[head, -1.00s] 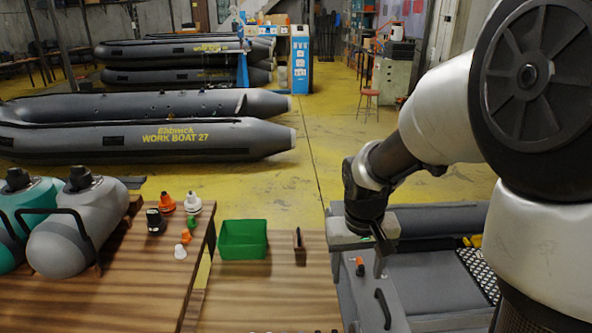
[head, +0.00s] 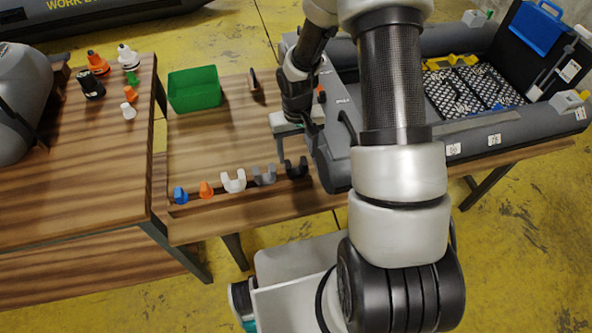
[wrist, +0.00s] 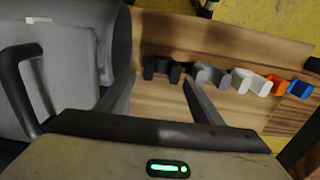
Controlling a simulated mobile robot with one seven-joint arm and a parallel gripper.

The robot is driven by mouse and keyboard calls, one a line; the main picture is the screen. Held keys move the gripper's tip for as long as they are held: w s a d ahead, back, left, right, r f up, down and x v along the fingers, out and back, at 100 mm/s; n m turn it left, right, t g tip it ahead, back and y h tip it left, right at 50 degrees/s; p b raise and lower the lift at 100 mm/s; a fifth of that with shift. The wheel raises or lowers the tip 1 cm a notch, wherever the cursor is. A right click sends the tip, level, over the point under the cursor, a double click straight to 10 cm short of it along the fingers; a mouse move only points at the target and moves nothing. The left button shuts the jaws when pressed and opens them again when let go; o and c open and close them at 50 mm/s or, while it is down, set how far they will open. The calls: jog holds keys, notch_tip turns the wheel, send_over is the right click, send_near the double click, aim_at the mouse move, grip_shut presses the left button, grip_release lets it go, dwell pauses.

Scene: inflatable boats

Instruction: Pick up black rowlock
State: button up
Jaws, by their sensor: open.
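The black rowlock (head: 296,168) is a dark U shape at the right end of a row on the wooden table, close to the grey boat's side. In the wrist view the black rowlock (wrist: 162,70) shows between and just beyond my fingertips. My gripper (head: 298,148) is open and empty, above and slightly behind the rowlock in the head view. Both fingers of my gripper (wrist: 158,82) show in the wrist view, one on each side of it. I see no clear contact; the remaining height is hard to judge.
A grey rowlock (head: 264,176), a white rowlock (head: 233,181), an orange piece (head: 206,189) and a blue piece (head: 180,195) stand left of it. The grey boat (head: 338,170) borders its right. A green bin (head: 194,90) stands behind on the table (head: 215,140).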

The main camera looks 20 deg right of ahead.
aim_at(296, 172)
jog(key=shift+s+a+f+b, duration=0.1)
jog(key=shift+f+b, duration=0.1)
jog(key=shift+f, duration=1.35)
jog(key=shift+a+f+b, duration=0.1)
jog(key=shift+f+b, duration=0.1)
jog(key=shift+f, duration=1.35)
jog(key=shift+c, duration=0.2)
jog(key=c, duration=0.8)
jog(key=shift+r, duration=0.1)
notch_tip(296, 172, up, 11)
jog(key=shift+r+p, duration=0.1)
jog(key=shift+p, duration=1.05)
